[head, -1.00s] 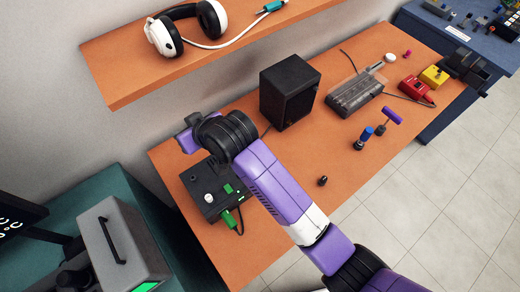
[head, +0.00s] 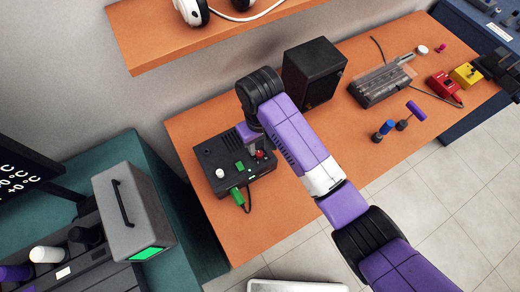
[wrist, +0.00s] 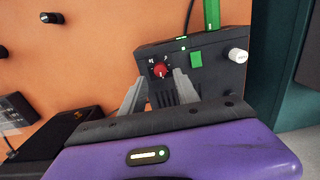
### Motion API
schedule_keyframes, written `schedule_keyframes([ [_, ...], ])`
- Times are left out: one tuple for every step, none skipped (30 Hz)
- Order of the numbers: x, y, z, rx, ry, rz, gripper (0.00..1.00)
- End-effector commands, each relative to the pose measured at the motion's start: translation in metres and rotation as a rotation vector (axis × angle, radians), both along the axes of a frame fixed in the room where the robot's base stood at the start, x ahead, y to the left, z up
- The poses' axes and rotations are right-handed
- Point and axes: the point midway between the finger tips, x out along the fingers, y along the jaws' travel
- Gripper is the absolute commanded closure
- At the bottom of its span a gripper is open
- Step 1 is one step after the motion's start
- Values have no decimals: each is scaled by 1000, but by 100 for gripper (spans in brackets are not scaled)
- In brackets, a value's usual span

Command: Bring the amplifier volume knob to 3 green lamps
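The amplifier is a dark box (head: 207,157) at the left end of the orange table. Its red volume knob (wrist: 160,69) with a pale pointer mark shows in the wrist view, and also in the head view (head: 260,155). My gripper (wrist: 160,77) is open, its grey fingers apart and pointing at the knob, one toward each side; I cannot tell whether they touch it. A small lit green lamp (wrist: 183,48) shows near the knob, beside a green square (wrist: 196,59). How many lamps are lit is too small to tell. A white knob (wrist: 238,55) sits at the right.
A green plug (head: 237,197) with a cable is at the amplifier's front. A black speaker (head: 313,72) stands behind my arm. A shelf (head: 165,45) with white headphones overhangs at the back. A grey device (head: 133,212) stands on the teal bench at left.

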Motion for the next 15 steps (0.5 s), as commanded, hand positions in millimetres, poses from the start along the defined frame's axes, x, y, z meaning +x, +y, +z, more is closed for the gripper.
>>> schedule_keyframes([
  [0,0,-14,-1,1,-1,63],
  [0,0,-18,-1,1,-1,63],
  [0,0,-23,0,0,-1,63],
  [0,0,-26,1,-1,0,63],
  [0,0,-29,1,-1,0,63],
  [0,0,-32,1,-1,0,63],
  [0,0,-35,1,-1,0,63],
  [0,0,-38,1,-1,0,63],
  [0,0,-40,1,-1,0,63],
  [0,0,-41,1,-1,0,63],
  [0,0,-43,1,-2,0,63],
  [0,0,-46,1,-2,0,63],
  [0,0,-48,1,-2,0,63],
  [0,0,-50,1,-2,0,63],
  [0,0,-53,0,-2,0,63],
])
